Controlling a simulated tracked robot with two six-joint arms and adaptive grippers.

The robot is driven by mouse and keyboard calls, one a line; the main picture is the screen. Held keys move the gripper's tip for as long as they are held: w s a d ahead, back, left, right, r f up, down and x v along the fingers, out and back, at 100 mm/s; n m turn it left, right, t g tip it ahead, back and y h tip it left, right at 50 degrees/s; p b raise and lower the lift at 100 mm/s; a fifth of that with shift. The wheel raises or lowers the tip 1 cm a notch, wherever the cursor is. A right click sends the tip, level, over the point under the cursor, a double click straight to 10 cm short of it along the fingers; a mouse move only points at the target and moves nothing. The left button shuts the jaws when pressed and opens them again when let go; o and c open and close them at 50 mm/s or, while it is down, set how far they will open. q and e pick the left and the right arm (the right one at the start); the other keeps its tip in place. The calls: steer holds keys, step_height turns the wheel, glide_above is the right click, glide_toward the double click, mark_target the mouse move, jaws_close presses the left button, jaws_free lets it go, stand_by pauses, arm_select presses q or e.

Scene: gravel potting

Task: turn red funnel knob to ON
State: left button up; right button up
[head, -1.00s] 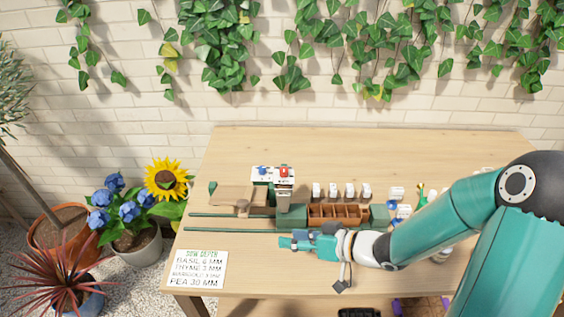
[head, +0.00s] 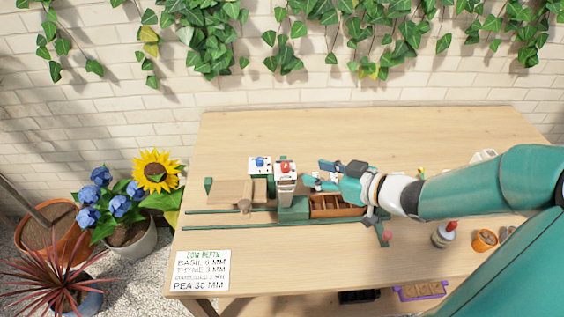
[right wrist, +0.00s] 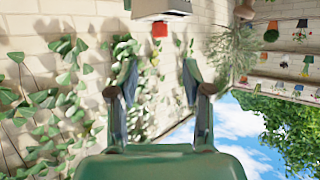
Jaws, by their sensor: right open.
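The red funnel knob (head: 285,167) sits on top of a white funnel box (head: 286,182) on the green machine at the table's middle left. A blue knob (head: 260,162) is on the white panel just left of it. My right gripper (head: 313,173) is open and empty, just right of the funnel box, with its fingers pointing left and apart from the knob. In the right wrist view, the two fingers (right wrist: 158,85) are spread, and a red part (right wrist: 160,30) below a white box shows beyond them near the top. My left gripper is not in view.
A brown compartment tray (head: 335,206) lies under my right wrist. Green rails (head: 230,227) run along the table front. A depth sign (head: 201,270) lies at the front left. A bottle (head: 445,234) and orange pot (head: 485,240) stand at right. The table's back is clear.

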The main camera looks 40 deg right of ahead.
mark_target(287, 165)
steer(key=b+x, duration=0.1)
steer(key=x, duration=1)
steer(key=shift+w+f, duration=0.15)
